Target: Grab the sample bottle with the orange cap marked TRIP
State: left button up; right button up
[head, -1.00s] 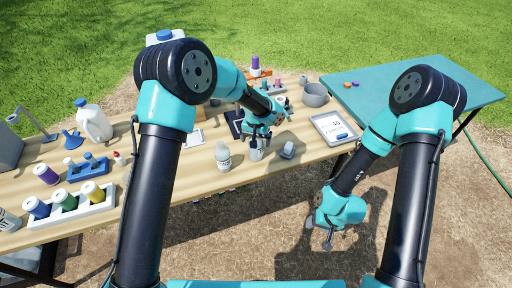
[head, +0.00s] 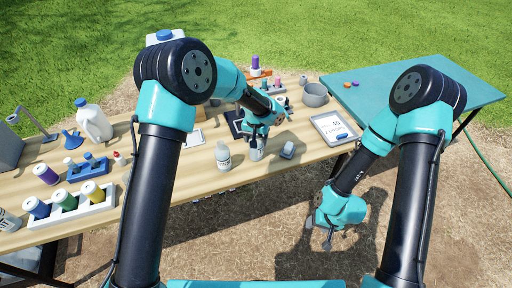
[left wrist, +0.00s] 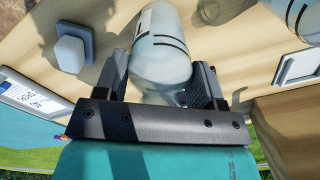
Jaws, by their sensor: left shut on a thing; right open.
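My left gripper (head: 258,138) is over the middle of the wooden table. It is shut on a pale translucent bottle (head: 256,153), low over or on the table. In the left wrist view this held bottle (left wrist: 160,52) has a label with black lines and sits between the fingers (left wrist: 160,88). No orange cap or TRIP mark shows on it. A similar clear bottle (head: 223,157) stands to its left, and no orange cap shows on it. A small orange cap (head: 347,85) lies on the teal table, its marking too small to read. My right gripper (head: 328,238) is open and empty, beyond the table's front edge.
The wooden table (head: 190,170) carries a rack of coloured bottles (head: 70,210), a white jug (head: 94,122), a grey bowl (head: 315,94), a flat display device (head: 334,128) and a small grey block (head: 287,149). The teal table (head: 420,85) is mostly clear.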

pick_arm(q)
jog(key=shift+r, duration=0.15)
jog(key=shift+c, duration=0.3)
jog(key=shift+r, duration=0.25)
jog(key=shift+s+r, duration=0.25)
jog(key=shift+r, duration=0.5)
jog(key=shift+s+r, duration=0.2)
jog(key=shift+r, duration=0.5)
jog(key=s+r, duration=0.1)
jog(key=s, duration=1.4)
jog(key=shift+r, duration=0.15)
